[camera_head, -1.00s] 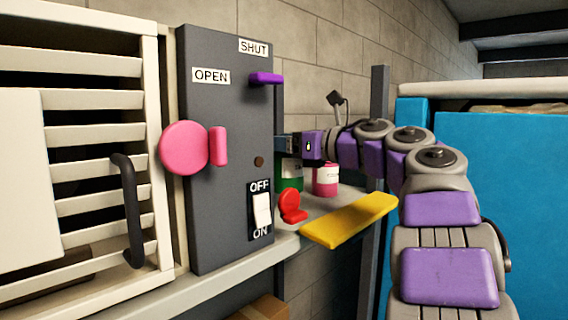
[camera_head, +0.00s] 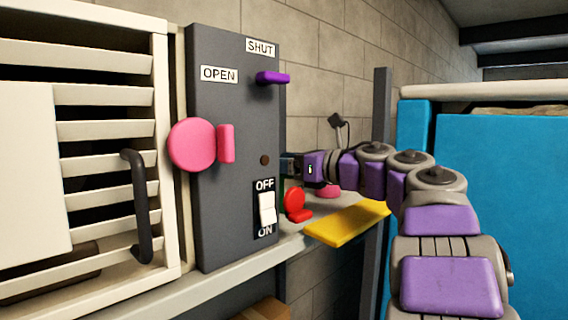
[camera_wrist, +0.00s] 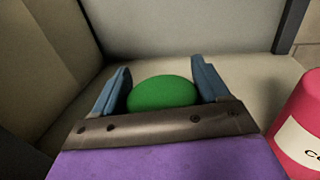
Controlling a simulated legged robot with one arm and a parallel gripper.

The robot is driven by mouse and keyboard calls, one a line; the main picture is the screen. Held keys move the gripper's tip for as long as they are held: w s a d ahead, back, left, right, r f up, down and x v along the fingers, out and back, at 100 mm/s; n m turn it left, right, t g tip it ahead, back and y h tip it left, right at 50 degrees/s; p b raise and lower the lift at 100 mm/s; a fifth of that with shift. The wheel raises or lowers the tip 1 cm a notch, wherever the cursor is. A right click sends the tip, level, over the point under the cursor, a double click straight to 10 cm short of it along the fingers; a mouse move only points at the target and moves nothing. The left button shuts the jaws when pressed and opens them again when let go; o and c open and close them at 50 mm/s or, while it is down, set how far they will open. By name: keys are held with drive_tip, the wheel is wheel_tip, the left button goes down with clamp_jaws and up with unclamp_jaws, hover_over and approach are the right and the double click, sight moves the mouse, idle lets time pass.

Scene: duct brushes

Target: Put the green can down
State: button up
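The green can (camera_wrist: 162,92) shows in the wrist view as a rounded green top between the two blue fingers of my gripper (camera_wrist: 163,78). The fingers stand close on both sides of it. Whether they press on it or leave a small gap I cannot tell. In the head view my gripper (camera_head: 288,166) is low over the shelf (camera_head: 225,271), partly behind the grey switch panel, and the green can is hidden there.
A pink can (camera_wrist: 302,125) stands close to the right of my gripper; my arm mostly hides it in the head view. A red object (camera_head: 295,201) and a yellow piece (camera_head: 346,223) are on the shelf's near side. The grey panel (camera_head: 232,110) stands left.

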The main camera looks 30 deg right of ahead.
drive_tip(key=shift+o, duration=2)
drive_tip(key=shift+d, duration=0.9)
drive_tip(key=shift+a+r+p, duration=0.2)
drive_tip(key=shift+a+p, duration=0.1)
drive_tip(key=shift+a, duration=0.15)
drive_tip(key=b+v, duration=0.1)
drive_tip(key=v, duration=0.5)
drive_tip(key=b+v, duration=0.1)
drive_tip(key=v, duration=0.5)
drive_tip(key=shift+w+d+f, duration=0.1)
drive_tip(key=shift+d+f, duration=0.1)
drive_tip(key=shift+d, duration=0.15)
drive_tip(key=shift+a+r, duration=0.1)
drive_tip(key=shift+a, duration=0.45)
drive_tip(key=shift+d, duration=0.2)
